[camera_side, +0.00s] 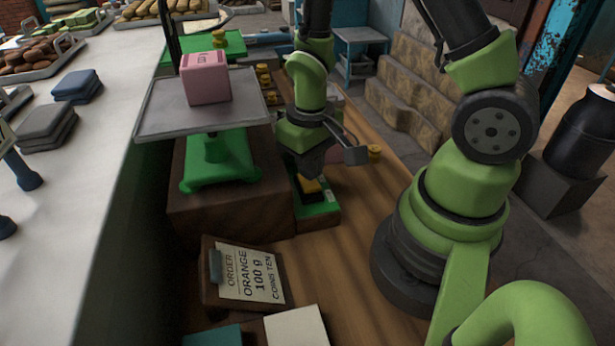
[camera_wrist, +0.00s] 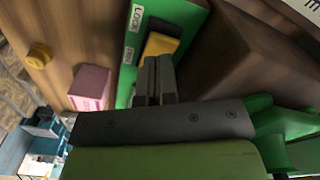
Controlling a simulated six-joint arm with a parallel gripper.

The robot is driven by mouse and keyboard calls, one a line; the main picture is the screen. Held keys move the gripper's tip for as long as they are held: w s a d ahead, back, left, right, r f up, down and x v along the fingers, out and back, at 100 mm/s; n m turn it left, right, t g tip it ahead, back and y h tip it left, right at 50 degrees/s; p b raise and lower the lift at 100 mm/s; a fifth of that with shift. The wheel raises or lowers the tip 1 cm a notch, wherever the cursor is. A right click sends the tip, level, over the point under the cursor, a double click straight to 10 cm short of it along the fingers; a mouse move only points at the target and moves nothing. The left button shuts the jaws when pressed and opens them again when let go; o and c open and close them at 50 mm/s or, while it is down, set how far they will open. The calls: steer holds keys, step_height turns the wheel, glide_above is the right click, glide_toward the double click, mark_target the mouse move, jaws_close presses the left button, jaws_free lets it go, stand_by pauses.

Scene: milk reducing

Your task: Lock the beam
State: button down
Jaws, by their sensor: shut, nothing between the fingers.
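A balance scale with a green stand (camera_side: 218,160) and a grey pan (camera_side: 160,118) stands on a brown wooden block, with a pink block (camera_side: 206,78) on the pan. Beside it is a green lock panel (camera_side: 318,214) with a yellow and black lever (camera_side: 311,187). In the wrist view the panel (camera_wrist: 128,72) carries a LOCK label (camera_wrist: 135,18) and a smaller label, with the yellow lever (camera_wrist: 160,45) beside them. My gripper (camera_side: 310,177) is shut and empty, pointing down at the lever. Its fingertips (camera_wrist: 157,62) are right at the lever; contact is unclear.
An order card (camera_side: 249,274) lies in front of the scale. Gold coins (camera_side: 264,76) stand behind it, and a single one (camera_side: 374,152) is right of my gripper. A pink item (camera_wrist: 90,88) shows beside the panel. Bare wood lies right of the panel.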

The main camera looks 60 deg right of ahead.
mark_target(309, 184)
steer(key=shift+f, duration=1.05)
stand_by(0.4)
steer(key=shift+r, duration=3.55)
steer(key=shift+r, duration=0.4)
steer(key=s+a+r+t+y, duration=0.1)
steer(key=s+a+r+t, duration=0.1)
steer(key=r, duration=0.6)
steer(key=s+a+r+m+t+y, duration=0.1)
steer(key=s+a+r+t, duration=0.1)
steer(key=s+r+t, duration=0.3)
step_height(309, 184, up, 4)
steer(key=shift+s+a+f, duration=0.1)
steer(key=shift+s+a, duration=0.05)
steer(key=shift+s, duration=0.2)
